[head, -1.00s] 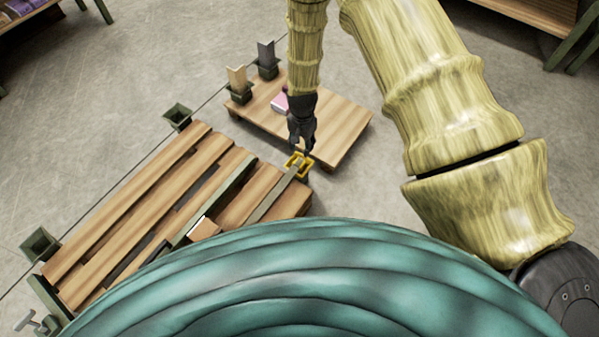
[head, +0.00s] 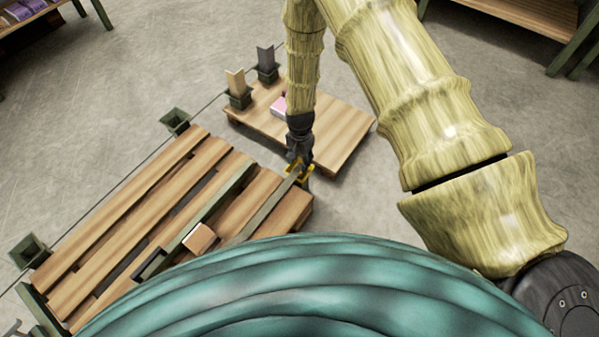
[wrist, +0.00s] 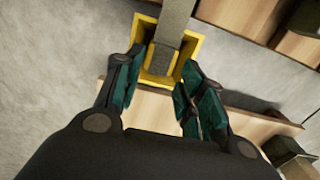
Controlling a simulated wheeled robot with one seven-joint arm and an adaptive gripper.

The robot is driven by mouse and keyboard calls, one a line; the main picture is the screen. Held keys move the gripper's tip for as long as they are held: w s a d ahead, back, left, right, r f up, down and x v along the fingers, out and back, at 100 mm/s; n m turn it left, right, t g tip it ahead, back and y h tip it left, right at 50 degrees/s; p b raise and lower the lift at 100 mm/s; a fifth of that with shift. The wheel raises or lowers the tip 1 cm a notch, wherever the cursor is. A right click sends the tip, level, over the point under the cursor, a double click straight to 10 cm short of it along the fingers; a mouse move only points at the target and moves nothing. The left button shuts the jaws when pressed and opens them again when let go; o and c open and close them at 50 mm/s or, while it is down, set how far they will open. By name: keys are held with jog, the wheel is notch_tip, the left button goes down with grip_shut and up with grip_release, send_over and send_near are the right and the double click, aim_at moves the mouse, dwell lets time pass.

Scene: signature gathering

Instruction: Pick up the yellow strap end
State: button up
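The yellow strap end (head: 304,170) is a square yellow frame at the right end of a grey-green strap (head: 262,207) on the slatted wooden table. In the wrist view the yellow strap end (wrist: 187,48) lies just ahead of my fingers, with the strap (wrist: 174,22) running through its middle. My gripper (head: 300,166) is down at the strap end. In the wrist view my gripper (wrist: 158,88) is open, with its teal-padded fingers either side of the frame's near part. I cannot tell whether the fingers touch it.
A low wooden platform (head: 338,125) stands behind, with a pink item (head: 278,106) and two holders with upright pieces at its left. Another strap and a small brown block (head: 199,237) lie on the slatted table (head: 150,200). Grey floor is clear at right.

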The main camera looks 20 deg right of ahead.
aim_at(300, 166)
notch_tip(300, 166, down, 3)
jog(key=shift+f+b, duration=0.2)
jog(key=shift+b, duration=0.35)
jog(key=shift+c, duration=0.3)
jog(key=c, duration=0.6)
jog(key=shift+c, duration=0.2)
